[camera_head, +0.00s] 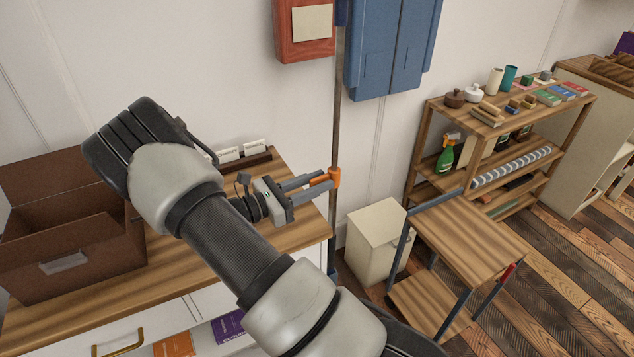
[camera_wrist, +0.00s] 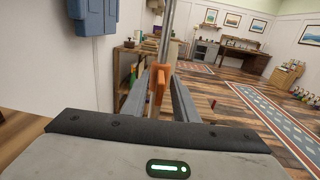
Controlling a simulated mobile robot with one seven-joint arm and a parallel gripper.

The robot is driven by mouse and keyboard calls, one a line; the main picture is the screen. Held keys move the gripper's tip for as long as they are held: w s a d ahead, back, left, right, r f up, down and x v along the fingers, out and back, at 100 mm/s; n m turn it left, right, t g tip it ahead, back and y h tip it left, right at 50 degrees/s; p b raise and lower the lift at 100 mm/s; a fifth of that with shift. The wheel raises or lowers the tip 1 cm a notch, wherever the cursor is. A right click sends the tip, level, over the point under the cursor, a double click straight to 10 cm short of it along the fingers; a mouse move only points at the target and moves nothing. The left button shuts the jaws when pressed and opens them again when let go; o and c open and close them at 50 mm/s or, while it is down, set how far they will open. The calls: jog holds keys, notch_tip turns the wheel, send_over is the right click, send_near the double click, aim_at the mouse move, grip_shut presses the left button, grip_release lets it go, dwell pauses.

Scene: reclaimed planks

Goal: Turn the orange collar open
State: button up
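The orange collar (camera_head: 335,178) is around a thin upright metal pole (camera_head: 337,120) by the wall, just past the right end of the wooden counter. A short orange lever sticks out from it toward my gripper (camera_head: 319,180). In the wrist view the orange collar (camera_wrist: 158,82) shows between the two grey fingers of my gripper (camera_wrist: 162,84). The fingers are apart, one on each side of the orange lever, and a gap shows beside it. Whether either finger touches the lever is hard to tell. The collar's far side is hidden.
The counter (camera_head: 190,255) carries an open brown box (camera_head: 75,240) and a card rack (camera_head: 240,158). A blue cabinet (camera_head: 392,45) and a red box (camera_head: 305,30) hang on the wall. A cream bin (camera_head: 375,243) and a small wooden cart (camera_head: 468,240) stand right of the pole.

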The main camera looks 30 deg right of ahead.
jog(key=a, duration=1.7)
jog(key=shift+s+a+p, duration=0.2)
jog(key=shift+p, duration=0.2)
